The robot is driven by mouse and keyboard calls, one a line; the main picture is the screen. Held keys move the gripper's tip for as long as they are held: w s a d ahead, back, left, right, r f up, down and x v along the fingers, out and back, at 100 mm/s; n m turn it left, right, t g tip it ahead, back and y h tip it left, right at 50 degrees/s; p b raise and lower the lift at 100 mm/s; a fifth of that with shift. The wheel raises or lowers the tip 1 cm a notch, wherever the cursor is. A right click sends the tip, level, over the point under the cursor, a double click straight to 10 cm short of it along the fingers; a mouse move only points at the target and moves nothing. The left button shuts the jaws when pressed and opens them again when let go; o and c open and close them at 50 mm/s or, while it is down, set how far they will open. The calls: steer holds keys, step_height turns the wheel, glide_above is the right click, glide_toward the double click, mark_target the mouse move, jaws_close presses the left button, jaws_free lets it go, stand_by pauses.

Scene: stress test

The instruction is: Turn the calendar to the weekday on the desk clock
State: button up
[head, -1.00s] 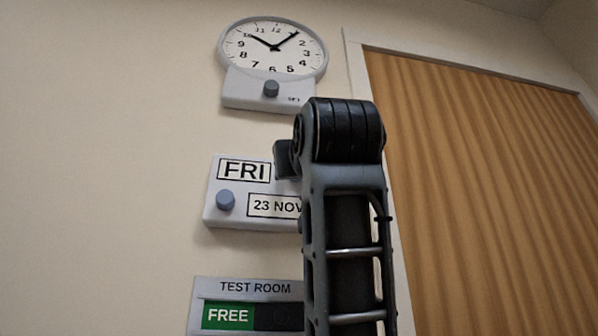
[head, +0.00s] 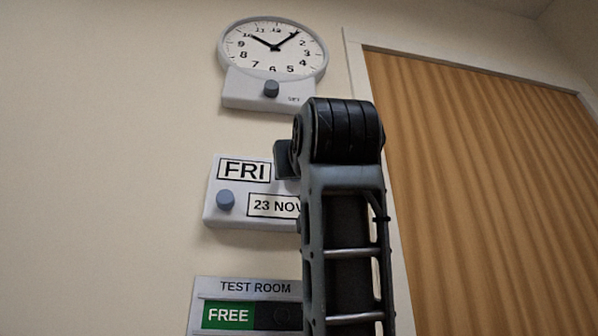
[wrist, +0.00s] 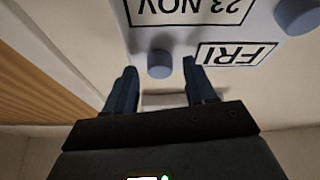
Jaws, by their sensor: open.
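The calendar (head: 236,218) is a pale wall panel reading FRI (head: 244,171) and 23 NOV. A blue-grey round knob (head: 225,201) sits at its lower left in the head view and also shows in the wrist view (wrist: 297,15). The wrist view is upside down and shows a second knob (wrist: 160,62) beside the FRI window. My gripper (wrist: 159,66) is open, its fingers appearing on either side of this second knob. Contact cannot be told. My arm hides the calendar's right side in the head view. No desk clock showing a weekday is visible.
A round wall clock (head: 274,62) with a knobbed base (head: 271,88) hangs above the calendar. A TEST ROOM sign (head: 255,288) reading FREE is below it. A wooden door (head: 480,180) stands to the right. The wall at left is bare.

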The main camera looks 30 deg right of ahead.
steer(key=b+v, duration=0.1)
steer(key=v, duration=0.6)
steer(key=shift+s+f, duration=0.2)
steer(key=shift+s, duration=0.1)
steer(key=shift+a, duration=0.1)
